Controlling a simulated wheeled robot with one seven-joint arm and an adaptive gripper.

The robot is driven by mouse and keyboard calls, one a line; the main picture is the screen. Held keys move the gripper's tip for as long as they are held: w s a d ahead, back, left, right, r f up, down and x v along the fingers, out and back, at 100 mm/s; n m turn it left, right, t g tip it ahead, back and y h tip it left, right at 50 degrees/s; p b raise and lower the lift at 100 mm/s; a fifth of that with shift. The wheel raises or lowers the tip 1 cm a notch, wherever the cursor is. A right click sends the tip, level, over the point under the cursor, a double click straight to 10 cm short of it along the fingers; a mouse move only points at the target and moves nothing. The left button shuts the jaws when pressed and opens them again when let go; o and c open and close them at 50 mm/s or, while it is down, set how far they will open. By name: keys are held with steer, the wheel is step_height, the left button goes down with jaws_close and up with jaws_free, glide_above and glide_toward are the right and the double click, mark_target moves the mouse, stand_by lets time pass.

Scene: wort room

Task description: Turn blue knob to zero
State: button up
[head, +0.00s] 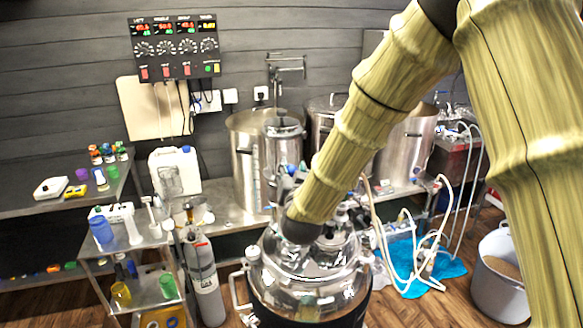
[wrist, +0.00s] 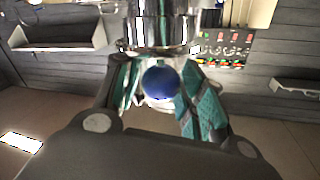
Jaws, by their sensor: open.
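A round blue knob (wrist: 160,81) shows in the middle of the wrist view, just below a shiny metal cylinder (wrist: 160,27). My gripper (wrist: 161,90) is open, with one teal-padded finger on each side of the knob. I cannot tell whether either finger touches it. The knob's setting is not readable, as no mark or pointer shows on it. In the head view my arm covers most of the area around my gripper, and I cannot clearly make out the knob there.
A steel and glass vessel (head: 312,268) stands below my arm. Large steel pots (head: 245,155) stand on the bench behind. A control panel (head: 177,47) hangs on the wall. A gas cylinder (head: 204,280) and a small cart (head: 122,255) stand left; a white bucket (head: 497,290) stands right.

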steer(key=shift+w, duration=0.1)
steer(key=c, duration=0.8)
steer(key=shift+o, duration=0.2)
steer(key=shift+f+y+b, duration=0.15)
steer(key=shift+y+b, duration=0.3)
steer(key=shift+y, duration=0.05)
steer(key=n+y+b, duration=0.2)
steer(key=y+b, duration=0.1)
steer(key=shift+f+g, duration=0.1)
steer(key=shift+g, duration=0.3)
steer(key=n+g+y+b, duration=0.1)
steer(key=n+y+b, duration=0.1)
steer(key=y, duration=0.1)
steer(key=shift+n+g, duration=0.3)
steer(key=shift+n, duration=0.1)
steer(key=shift+r+n+g+y+b, duration=0.2)
steer(key=shift+n+g+y+b, duration=0.1)
steer(key=shift+n+g+y, duration=1.6)
steer(key=shift+y, duration=0.6)
steer(key=shift+n+g+y, duration=0.4)
steer(key=shift+g, duration=0.1)
